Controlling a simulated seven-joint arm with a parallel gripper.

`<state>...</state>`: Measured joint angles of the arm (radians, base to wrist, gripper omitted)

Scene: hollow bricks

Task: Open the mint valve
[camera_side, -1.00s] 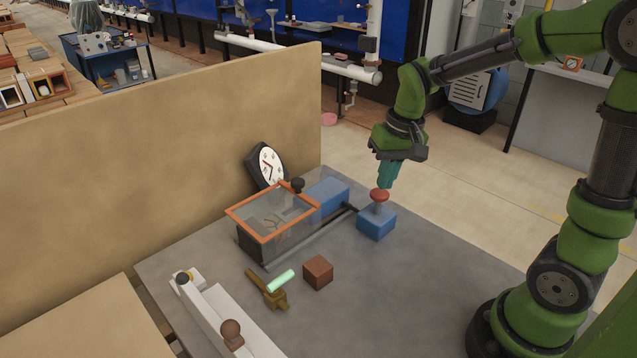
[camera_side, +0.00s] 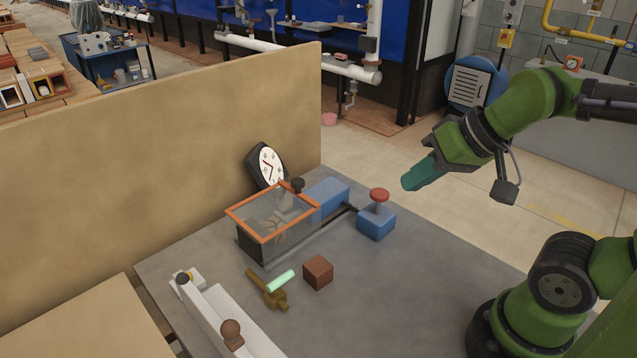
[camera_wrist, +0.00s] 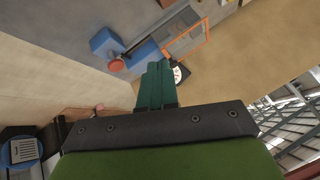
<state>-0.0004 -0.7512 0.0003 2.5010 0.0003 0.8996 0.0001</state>
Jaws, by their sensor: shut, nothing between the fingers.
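The mint valve handle (camera_side: 281,281) is a pale green bar on a brass valve body (camera_side: 275,298), lying on the grey table at the front. Its handle lies at an angle to the brass pipe. My gripper (camera_side: 407,185) is shut and empty, with teal fingers. It is raised beyond the right edge of the table, to the right of the red-topped button and far from the valve. In the wrist view the shut fingers (camera_wrist: 155,70) point toward the clock and wall; the valve does not show there.
A blue block with a red button (camera_side: 379,195) stands nearest my gripper. An orange-framed clear box (camera_side: 270,212), a blue block (camera_side: 328,194) and a clock (camera_side: 267,165) stand at the back. A brown cube (camera_side: 318,272) is right of the valve. A white rail (camera_side: 222,318) lies front left.

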